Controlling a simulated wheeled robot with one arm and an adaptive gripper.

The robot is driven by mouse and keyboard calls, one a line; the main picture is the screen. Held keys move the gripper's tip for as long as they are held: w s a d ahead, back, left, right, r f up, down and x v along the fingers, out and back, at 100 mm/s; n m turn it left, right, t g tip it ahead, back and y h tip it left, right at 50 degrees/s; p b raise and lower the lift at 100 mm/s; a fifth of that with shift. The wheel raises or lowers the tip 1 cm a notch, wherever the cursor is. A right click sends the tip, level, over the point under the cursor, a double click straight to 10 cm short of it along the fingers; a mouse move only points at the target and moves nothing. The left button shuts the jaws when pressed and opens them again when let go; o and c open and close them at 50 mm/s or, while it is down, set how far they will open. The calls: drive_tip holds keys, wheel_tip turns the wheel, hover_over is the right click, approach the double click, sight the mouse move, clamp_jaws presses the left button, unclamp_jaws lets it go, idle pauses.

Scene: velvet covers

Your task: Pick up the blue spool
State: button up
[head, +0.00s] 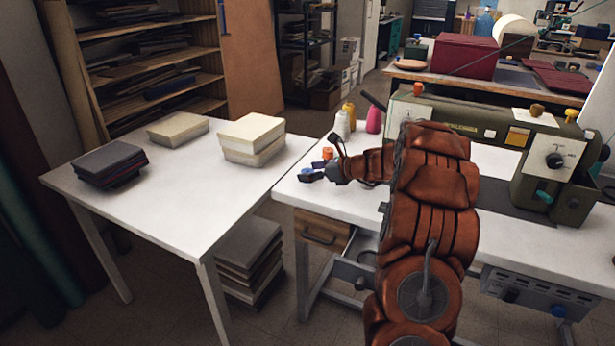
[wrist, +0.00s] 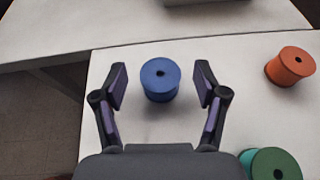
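The blue spool (wrist: 160,80) stands upright on the white table in the wrist view, with its top hole showing. My gripper (wrist: 161,85) is open, with one finger on each side of the spool and a visible gap on both sides. Nothing is held. In the head view my gripper (head: 311,175) is low over the left end of the sewing table. A small blue patch (head: 318,164) beside it looks like the spool, mostly hidden by the gripper.
An orange spool (wrist: 290,66) stands to the right and a green spool (wrist: 270,164) at lower right, near my gripper. White (head: 342,125) and pink (head: 374,119) thread cones and a green sewing machine (head: 470,130) stand behind. A white side table (head: 180,195) adjoins on the left.

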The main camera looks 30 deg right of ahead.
drive_tip(key=c, duration=0.8)
